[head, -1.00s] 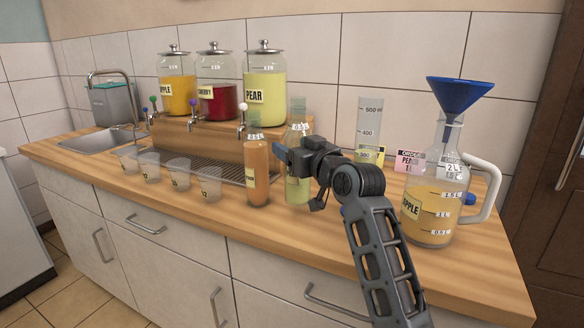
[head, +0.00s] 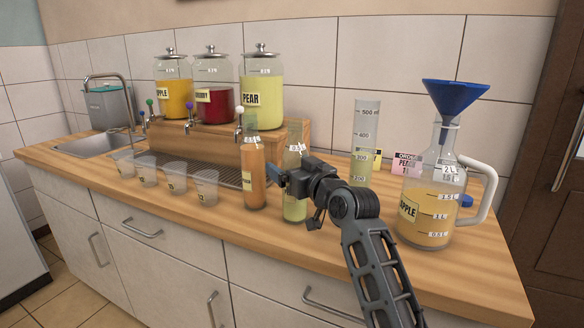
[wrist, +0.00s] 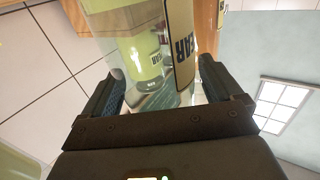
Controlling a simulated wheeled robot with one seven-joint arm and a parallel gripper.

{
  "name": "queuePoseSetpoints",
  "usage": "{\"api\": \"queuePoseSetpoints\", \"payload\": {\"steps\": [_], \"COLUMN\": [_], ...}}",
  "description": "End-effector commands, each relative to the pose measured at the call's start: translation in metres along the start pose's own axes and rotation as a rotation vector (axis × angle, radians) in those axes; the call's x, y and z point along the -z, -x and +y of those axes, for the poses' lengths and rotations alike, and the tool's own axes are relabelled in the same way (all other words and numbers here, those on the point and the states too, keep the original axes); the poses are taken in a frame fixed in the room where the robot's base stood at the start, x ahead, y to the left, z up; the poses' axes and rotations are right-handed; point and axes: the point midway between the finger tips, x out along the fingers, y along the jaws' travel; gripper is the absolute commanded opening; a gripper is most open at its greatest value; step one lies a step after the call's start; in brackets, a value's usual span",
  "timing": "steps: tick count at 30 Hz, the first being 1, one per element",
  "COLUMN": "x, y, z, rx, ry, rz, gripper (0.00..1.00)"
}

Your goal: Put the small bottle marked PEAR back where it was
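The small PEAR bottle (head: 294,206) holds pale yellow-green liquid and looks upright, just right of a small bottle of orange-brown liquid (head: 254,180). My gripper (head: 283,183) reaches it from the right and is shut on it. In the wrist view the PEAR bottle (wrist: 182,45) is between the two fingers (wrist: 158,98), with part of its label showing. Its base is low over the wooden counter; I cannot tell whether it touches. My gripper hides part of its side in the head view.
Dispensers of yellow, red and pear liquid (head: 263,100) stand on a wooden riser behind a drip tray. Several clear cups (head: 205,188) are at the left. A measuring cylinder (head: 364,140), order cards (head: 407,163) and an APPLE jug (head: 428,212) with a blue funnel (head: 452,97) are at the right.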

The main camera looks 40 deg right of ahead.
Motion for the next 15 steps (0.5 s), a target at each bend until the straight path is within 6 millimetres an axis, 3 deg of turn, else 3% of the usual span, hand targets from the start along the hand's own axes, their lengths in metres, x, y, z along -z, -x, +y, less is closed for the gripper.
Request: {"api": "queuePoseSetpoints", "payload": {"steps": [10, 15], "x": [0.006, 0.001], "y": [0.000, 0.026], "z": [0.000, 0.000], "rx": [0.000, -0.001], "ry": [0.000, 0.000], "rz": [0.001, -0.001], "gripper": [0.95, 0.95]}}
